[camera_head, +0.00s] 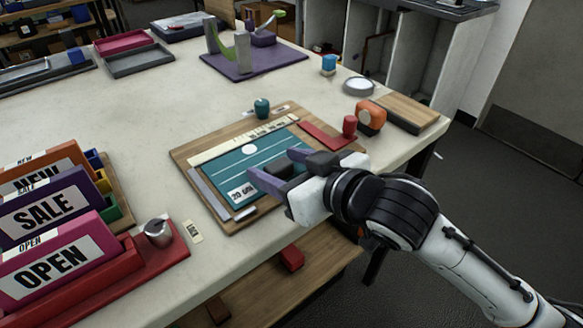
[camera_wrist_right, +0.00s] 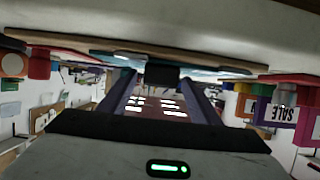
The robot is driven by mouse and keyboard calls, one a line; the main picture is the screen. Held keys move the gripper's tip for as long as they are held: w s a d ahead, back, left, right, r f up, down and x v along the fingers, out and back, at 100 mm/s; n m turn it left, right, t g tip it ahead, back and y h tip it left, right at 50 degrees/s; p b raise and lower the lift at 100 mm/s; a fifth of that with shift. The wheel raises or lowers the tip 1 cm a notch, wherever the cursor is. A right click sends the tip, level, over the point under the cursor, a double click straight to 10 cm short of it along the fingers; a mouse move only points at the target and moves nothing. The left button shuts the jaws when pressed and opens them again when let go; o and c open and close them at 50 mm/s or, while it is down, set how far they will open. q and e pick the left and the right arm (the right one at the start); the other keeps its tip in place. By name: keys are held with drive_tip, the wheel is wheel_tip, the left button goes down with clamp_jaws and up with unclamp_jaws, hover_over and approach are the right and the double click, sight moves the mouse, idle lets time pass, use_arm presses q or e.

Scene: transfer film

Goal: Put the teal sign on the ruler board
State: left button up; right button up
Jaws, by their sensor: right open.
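The teal sign (camera_head: 262,152) lies flat on the wooden ruler board (camera_head: 182,158), with white lines, a white round spot and a white printed label near its front corner. A pale ruler strip (camera_head: 225,147) runs along the board's back side. My right gripper (camera_head: 273,163) is open, its two purple fingers reaching over the sign's right front part and hiding some of it. In the wrist view the open fingers (camera_wrist_right: 162,82) point towards the board's edge, where a bit of teal (camera_wrist_right: 120,75) shows. Whether the fingers touch the sign is unclear. My left gripper is not in view.
SALE (camera_head: 45,212) and OPEN (camera_head: 50,265) signs stand in a rack at left.

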drive_tip(key=v, duration=0.8)
drive_tip(key=shift+s+d+r+p, duration=0.1)
drive_tip(key=shift+s+r+p, duration=0.05)
drive_tip(key=shift+p, duration=0.2)
drive_tip(key=p+v, duration=0.3)
drive_tip(key=p, duration=0.5)
drive_tip(key=shift+s+d+r, duration=0.15)
drive_tip(key=shift+s+d, duration=0.05)
drive_tip(key=shift+s, duration=0.05)
